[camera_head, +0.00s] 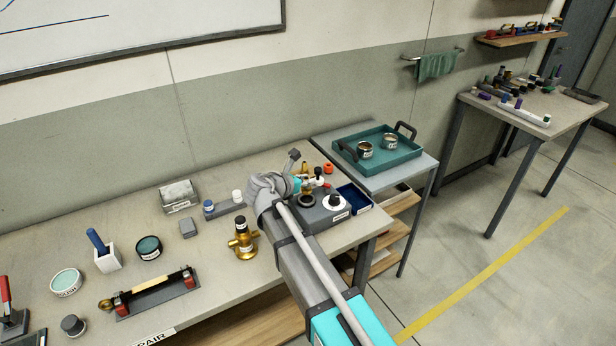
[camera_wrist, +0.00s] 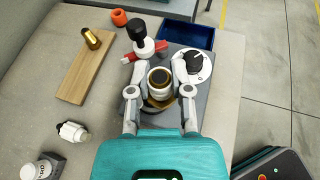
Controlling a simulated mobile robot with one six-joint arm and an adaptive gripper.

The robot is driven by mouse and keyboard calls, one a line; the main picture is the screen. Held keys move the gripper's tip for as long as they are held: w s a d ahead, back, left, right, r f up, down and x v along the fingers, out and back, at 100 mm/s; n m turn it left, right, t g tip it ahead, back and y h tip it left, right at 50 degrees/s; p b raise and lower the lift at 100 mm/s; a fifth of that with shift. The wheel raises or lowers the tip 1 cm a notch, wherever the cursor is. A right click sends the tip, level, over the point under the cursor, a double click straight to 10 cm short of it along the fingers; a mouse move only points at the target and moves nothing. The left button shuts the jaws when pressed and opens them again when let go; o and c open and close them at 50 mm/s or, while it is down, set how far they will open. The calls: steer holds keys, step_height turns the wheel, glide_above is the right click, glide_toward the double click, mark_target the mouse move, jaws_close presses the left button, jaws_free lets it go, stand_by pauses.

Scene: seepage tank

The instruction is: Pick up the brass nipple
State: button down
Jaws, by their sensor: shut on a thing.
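My gripper (camera_wrist: 160,68) has its two fingers closed on either side of a short upright cylinder, which looks like the brass nipple (camera_wrist: 160,88). It has a dark ring at its top, a brass-coloured middle and pale parts. A brass-coloured collar shows below it, over the grey block; I cannot tell whether the two touch. In the head view my gripper (camera_head: 292,186) is over the grey block (camera_head: 318,219) and its fingertips are partly hidden. Another brass piece (camera_wrist: 92,38) is on a wooden board (camera_wrist: 86,68), apart from the fingers.
Close by on the block are a red-handled valve with a black knob (camera_wrist: 145,42) and a white dial (camera_wrist: 193,66). A blue bin (camera_wrist: 185,36) and an orange ring (camera_wrist: 119,17) lie beyond. A brass valve (camera_head: 242,240) stands left of my arm. A teal tray (camera_head: 390,163) sits right.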

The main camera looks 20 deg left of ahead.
steer(key=s+d+r+p, duration=0.3)
steer(key=s+r+p, duration=0.3)
steer(key=s, duration=0.5)
steer(key=shift+d+r, duration=0.2)
steer(key=shift+r, duration=0.35)
